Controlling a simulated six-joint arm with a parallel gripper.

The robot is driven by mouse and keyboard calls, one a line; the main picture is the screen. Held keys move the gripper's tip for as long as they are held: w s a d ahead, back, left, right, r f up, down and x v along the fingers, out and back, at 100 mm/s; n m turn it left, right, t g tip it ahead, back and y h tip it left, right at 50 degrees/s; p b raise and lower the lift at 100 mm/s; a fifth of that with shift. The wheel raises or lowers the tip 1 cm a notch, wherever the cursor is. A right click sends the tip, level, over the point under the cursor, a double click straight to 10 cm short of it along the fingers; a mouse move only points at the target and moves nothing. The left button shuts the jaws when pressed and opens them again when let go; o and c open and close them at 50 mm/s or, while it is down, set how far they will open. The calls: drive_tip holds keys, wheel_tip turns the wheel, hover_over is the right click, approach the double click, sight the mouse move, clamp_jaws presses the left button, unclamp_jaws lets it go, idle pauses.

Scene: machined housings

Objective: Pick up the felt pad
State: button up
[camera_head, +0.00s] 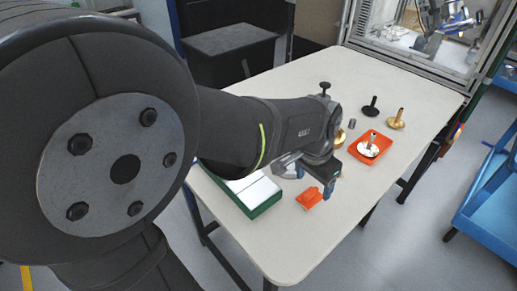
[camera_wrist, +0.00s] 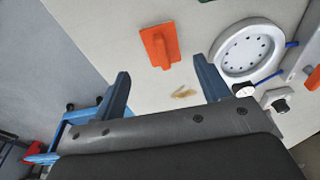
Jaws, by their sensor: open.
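An orange pad-like piece with a raised grip (camera_head: 309,198), which I take to be the felt pad, lies on the pale table near its front edge. In the wrist view the orange piece (camera_wrist: 160,45) lies beyond the fingertips, roughly midway between them across the picture. My gripper (camera_head: 327,190) is just right of it in the head view, pointing down.
A green-edged tray with white panels (camera_head: 252,190) lies left of the orange piece. An orange-red dish (camera_head: 384,153) holding a metal part, a brass part (camera_head: 396,121) and a black part (camera_head: 371,107) stand farther back. A tan mark (camera_wrist: 184,92) shows on the table. The table's front right is clear.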

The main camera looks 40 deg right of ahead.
sight(311, 192)
drive_tip(key=f, duration=0.3)
drive_tip(key=d+f, duration=0.1)
drive_tip(key=f, duration=0.1)
drive_tip(key=shift+w+f, duration=0.2)
drive_tip(key=shift+f, duration=0.1)
drive_tip(key=shift+a, duration=0.1)
drive_tip(key=c, duration=1.1)
